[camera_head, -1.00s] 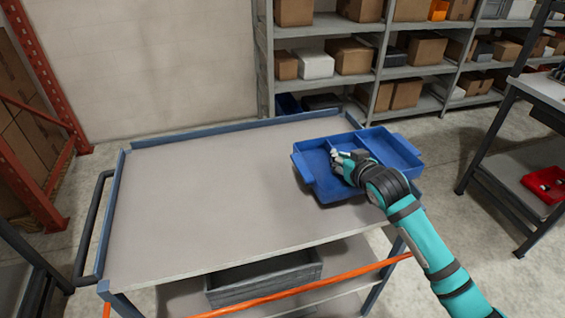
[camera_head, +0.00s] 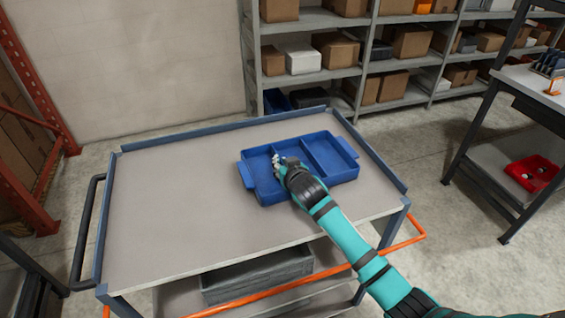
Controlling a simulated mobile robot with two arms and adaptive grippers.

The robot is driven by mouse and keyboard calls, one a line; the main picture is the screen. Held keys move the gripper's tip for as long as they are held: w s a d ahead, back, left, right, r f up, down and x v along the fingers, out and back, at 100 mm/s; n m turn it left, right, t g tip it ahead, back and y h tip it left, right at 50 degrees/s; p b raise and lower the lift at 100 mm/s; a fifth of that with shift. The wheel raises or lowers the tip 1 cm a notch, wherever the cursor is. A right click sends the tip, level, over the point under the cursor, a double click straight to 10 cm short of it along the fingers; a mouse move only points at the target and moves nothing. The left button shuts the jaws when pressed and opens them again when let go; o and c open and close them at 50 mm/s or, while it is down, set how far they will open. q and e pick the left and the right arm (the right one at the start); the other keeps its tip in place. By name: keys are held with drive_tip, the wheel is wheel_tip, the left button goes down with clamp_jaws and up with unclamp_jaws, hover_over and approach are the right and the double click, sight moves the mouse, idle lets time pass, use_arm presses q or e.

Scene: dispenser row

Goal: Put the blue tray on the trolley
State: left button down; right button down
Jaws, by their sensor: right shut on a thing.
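The blue tray (camera_head: 328,158), a shallow tray with divided compartments and a handle at each end, is over the right part of the trolley's top. I cannot tell whether it rests on the surface or hovers just above it. The trolley (camera_head: 170,205) has a grey top with raised blue-grey edges. My right gripper (camera_head: 279,164) is shut on the tray near its left part, its fingers partly hidden by the wrist. My left gripper is not in view.
The trolley's left half is clear, with a dark handle (camera_head: 85,230) on its left. A grey bin (camera_head: 255,277) sits on its lower shelf. Loaded shelving (camera_head: 350,60) stands behind, and a workbench (camera_head: 530,85) with a red bin (camera_head: 532,174) below is at right.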

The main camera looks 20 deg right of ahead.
drive_tip(key=c, duration=1.5)
unclamp_jaws()
drive_tip(key=v, duration=1.2)
drive_tip(key=shift+b, duration=0.3)
